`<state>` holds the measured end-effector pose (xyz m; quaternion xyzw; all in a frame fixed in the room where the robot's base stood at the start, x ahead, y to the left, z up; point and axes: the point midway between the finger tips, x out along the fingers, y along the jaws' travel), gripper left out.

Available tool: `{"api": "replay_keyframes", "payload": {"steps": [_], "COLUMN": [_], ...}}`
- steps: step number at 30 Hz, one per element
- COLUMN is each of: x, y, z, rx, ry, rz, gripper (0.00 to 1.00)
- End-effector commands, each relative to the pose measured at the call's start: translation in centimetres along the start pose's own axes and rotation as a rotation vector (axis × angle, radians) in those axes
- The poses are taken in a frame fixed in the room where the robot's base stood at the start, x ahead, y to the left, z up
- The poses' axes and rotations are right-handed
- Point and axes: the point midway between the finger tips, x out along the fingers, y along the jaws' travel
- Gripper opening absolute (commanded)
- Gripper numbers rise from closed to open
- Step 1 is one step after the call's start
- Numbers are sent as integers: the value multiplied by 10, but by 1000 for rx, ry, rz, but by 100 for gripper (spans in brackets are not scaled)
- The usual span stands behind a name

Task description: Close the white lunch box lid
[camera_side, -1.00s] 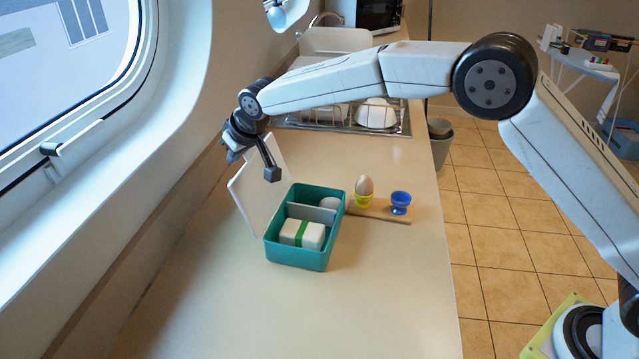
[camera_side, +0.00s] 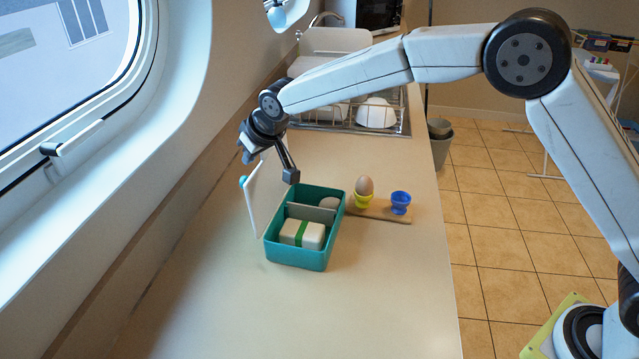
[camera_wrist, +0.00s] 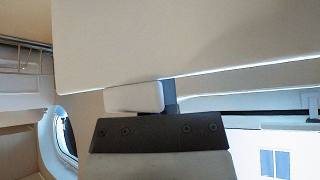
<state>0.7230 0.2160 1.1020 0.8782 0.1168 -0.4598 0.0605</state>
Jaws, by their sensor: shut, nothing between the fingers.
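The teal lunch box (camera_side: 295,262) stands on the counter, holding a white block with a green band, a divider and a pale round item. Its white lid (camera_side: 254,205) is raised on the left side, standing steeply, with a small blue tab on its outer edge. My gripper (camera_side: 247,157) is shut and empty at the lid's upper far edge, on the window side. I cannot tell whether it touches the lid. In the wrist view a broad pale panel, apparently the lid (camera_wrist: 190,45), fills the top, just beyond my gripper (camera_wrist: 135,97).
A wooden board (camera_side: 380,211) right of the box carries an egg in a yellow cup (camera_side: 363,200) and a blue cup (camera_side: 401,203). A dish rack (camera_side: 340,118) stands behind. The window wall is close on the left. The front counter is clear.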

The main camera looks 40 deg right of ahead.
Motion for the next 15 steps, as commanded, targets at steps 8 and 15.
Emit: {"api": "replay_keyframes", "payload": {"steps": [8, 15], "x": [-1, -5], "y": [6, 11], "z": [13, 20], "rx": [1, 0], "ry": [-14, -17], "rz": [3, 4], "gripper": [0, 0]}}
